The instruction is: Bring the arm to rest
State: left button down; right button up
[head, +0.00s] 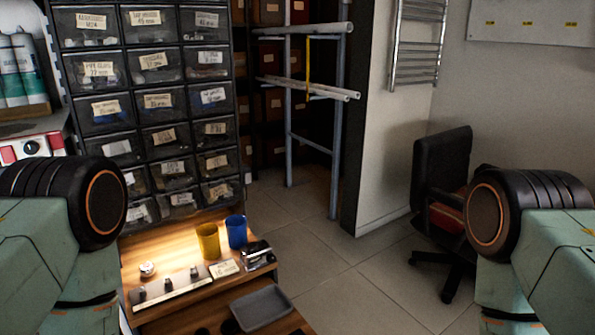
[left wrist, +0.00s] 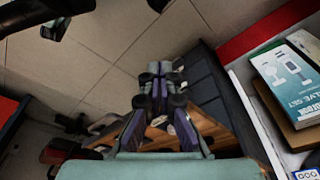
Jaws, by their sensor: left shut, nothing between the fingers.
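My left gripper (left wrist: 159,68) shows in the left wrist view, its two fingers together and nothing between them. It points away from the camera over the floor, with the wooden bench and a dark cabinet beside and beyond it. In the head view, only the upper parts of my two arms show, at the left and right edges. Both grippers are outside the head view, and the right gripper shows in neither view.
A wooden bench (head: 185,318) holds a yellow cup (head: 208,241), a blue cup (head: 237,231) and a grey tray (head: 262,308). A drawer cabinet (head: 152,100) stands behind. An office chair (head: 441,185) stands right. Floor (head: 350,290) between is clear. Boxed goods (left wrist: 288,75) lie right in the wrist view.

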pick_arm(q)
jog(key=s+n+g, duration=0.2)
jog(key=s+n, duration=0.1)
jog(key=s, duration=0.6)
jog(key=shift+m, duration=0.3)
jog(key=f+b, duration=0.1)
jog(key=w+f+b, duration=0.1)
jog(key=f+b, duration=0.3)
jog(key=shift+w+a+f, duration=0.15)
jog(key=shift+w+f, duration=0.1)
jog(key=shift+w, duration=0.1)
